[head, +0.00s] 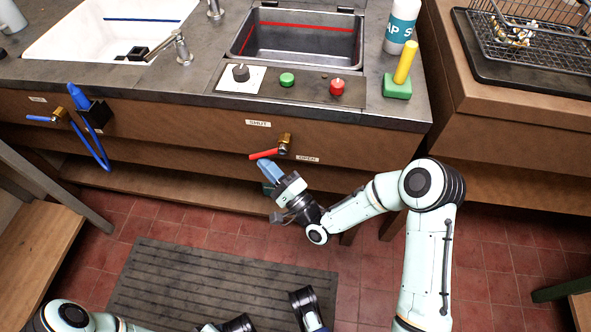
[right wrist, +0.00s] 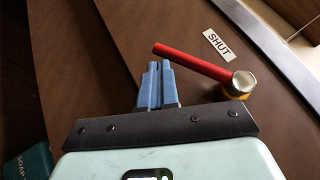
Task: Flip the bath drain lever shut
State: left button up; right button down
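The bath drain lever is a red handle (head: 264,154) on a brass valve (head: 285,141) on the wooden front below the metal bath. The handle points left and slightly down from the valve, between a SHUT label (head: 258,123) above and an OPEN label (head: 307,159) at lower right. My right gripper (head: 268,168) has its blue fingers together, just below the handle's free end. In the right wrist view the fingertips (right wrist: 158,66) are empty beside the red handle (right wrist: 190,61); I cannot tell whether they touch it.
The metal bath (head: 300,68), control knobs, a green block with a yellow handle (head: 397,88) and a bottle (head: 402,25) are on the counter. A grey mat (head: 190,275) lies on the floor.

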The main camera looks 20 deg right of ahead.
aim_at(253, 158)
pick_arm(q)
jog(key=shift+w+a+r, duration=0.15)
jog(key=shift+w+r, duration=0.25)
jog(key=shift+w, duration=0.15)
pick_arm(e)
jog(key=shift+m+t, duration=0.7)
jog(key=shift+w+a+r, duration=0.45)
jog(key=shift+a+r, duration=0.2)
jog(key=shift+r, duration=0.2)
jog(key=shift+w+a+r, duration=0.45)
jog(key=shift+a+r, duration=0.2)
jog(key=shift+r, duration=0.15)
